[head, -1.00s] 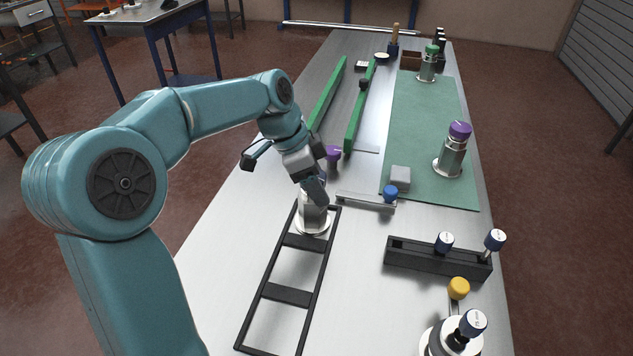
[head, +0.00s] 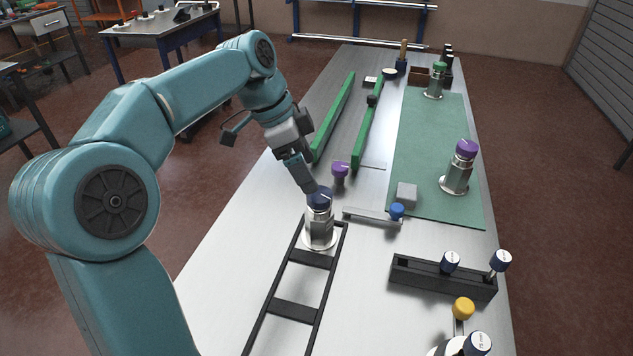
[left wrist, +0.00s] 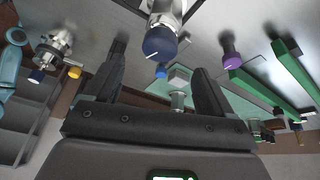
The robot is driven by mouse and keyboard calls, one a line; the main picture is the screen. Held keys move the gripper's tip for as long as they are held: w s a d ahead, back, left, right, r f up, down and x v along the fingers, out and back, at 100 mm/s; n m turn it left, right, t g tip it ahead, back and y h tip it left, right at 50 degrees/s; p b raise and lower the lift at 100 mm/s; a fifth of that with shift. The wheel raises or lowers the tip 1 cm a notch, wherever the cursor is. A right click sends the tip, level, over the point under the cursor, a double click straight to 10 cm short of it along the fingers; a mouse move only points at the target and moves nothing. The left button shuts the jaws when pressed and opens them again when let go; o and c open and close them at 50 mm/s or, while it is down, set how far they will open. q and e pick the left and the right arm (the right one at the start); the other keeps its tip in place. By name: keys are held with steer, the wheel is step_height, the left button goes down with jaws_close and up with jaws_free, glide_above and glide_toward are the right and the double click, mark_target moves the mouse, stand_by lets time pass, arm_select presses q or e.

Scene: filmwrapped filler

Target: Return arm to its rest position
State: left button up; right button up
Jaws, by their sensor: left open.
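My left gripper (head: 301,172) is open and empty in the head view. It hangs just above and behind a steel jar-like piece (head: 319,230) with a dark blue cap (head: 319,198). That piece stands upright at the far end of a black ladder-like frame (head: 296,309). In the left wrist view the blue cap (left wrist: 160,42) lies beyond the two spread fingers (left wrist: 156,85), with nothing held between them. My right gripper is in neither view.
A purple-capped piece (head: 456,172) stands on the green mat (head: 425,125). A purple knob (head: 340,171), green rails (head: 333,115), a grey block (head: 406,194) and a black holder (head: 440,276) with blue-capped pieces are around. A yellow knob (head: 463,308) is near the front right.

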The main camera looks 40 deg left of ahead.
arm_select(q)
steer(key=v, duration=0.2)
steer(key=shift+s+r, duration=0.1)
steer(key=shift+r, duration=0.15)
stand_by(0.5)
